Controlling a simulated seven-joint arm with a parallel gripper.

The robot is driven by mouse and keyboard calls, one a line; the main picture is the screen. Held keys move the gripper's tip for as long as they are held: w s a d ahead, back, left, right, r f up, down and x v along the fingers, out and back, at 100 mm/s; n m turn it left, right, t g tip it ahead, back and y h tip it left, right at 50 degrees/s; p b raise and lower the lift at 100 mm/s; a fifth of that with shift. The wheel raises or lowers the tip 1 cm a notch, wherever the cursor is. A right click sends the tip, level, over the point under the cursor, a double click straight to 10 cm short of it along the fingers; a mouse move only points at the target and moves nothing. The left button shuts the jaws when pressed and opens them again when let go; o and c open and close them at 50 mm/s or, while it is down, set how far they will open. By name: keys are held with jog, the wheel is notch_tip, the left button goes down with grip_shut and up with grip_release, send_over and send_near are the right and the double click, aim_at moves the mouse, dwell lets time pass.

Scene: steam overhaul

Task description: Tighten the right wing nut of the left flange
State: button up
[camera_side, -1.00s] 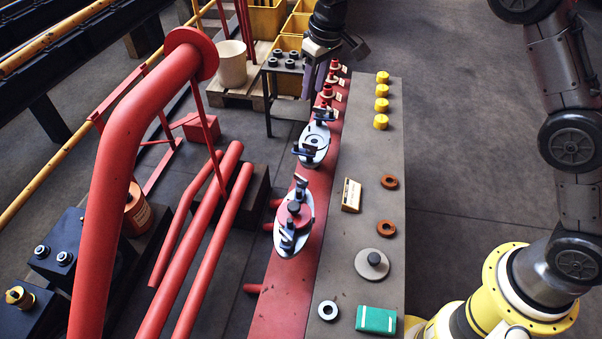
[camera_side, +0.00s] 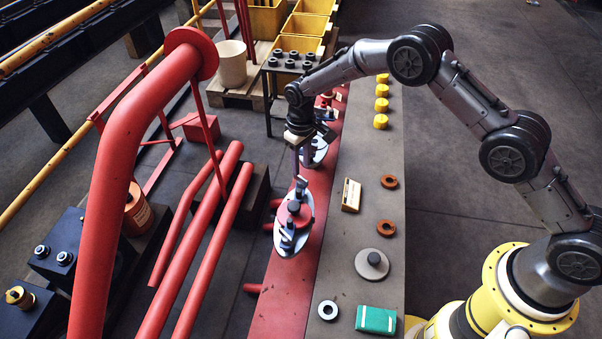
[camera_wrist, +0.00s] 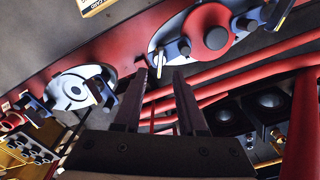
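The near flange (camera_side: 280,240), a pale oval plate with a red round cap (camera_side: 294,213), lies on the red beam. It has a dark wing nut at its far end (camera_side: 301,184) and another at its near end (camera_side: 287,238). My gripper (camera_side: 302,172) points down over the far-end wing nut. In the wrist view the red cap (camera_wrist: 208,28) is at upper right, and my gripper (camera_wrist: 161,72) is open, with a pale upright piece of the flange's end showing between the fingertips. I cannot tell whether they touch it. The far flange (camera_wrist: 72,90) has a grey disc and is partly hidden by my arm in the side view.
The grey bench (camera_side: 350,235) holds a wooden label block (camera_side: 351,195), orange rings (camera_side: 386,227), a grey disc (camera_side: 372,263), a green box (camera_side: 376,320) and yellow caps (camera_side: 381,105). Red pipes (camera_side: 205,235) run left of the beam. A small black rack (camera_side: 288,62) stands behind.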

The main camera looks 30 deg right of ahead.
aim_at(301, 177)
jog(key=shift+f, duration=2.35)
grip_shut()
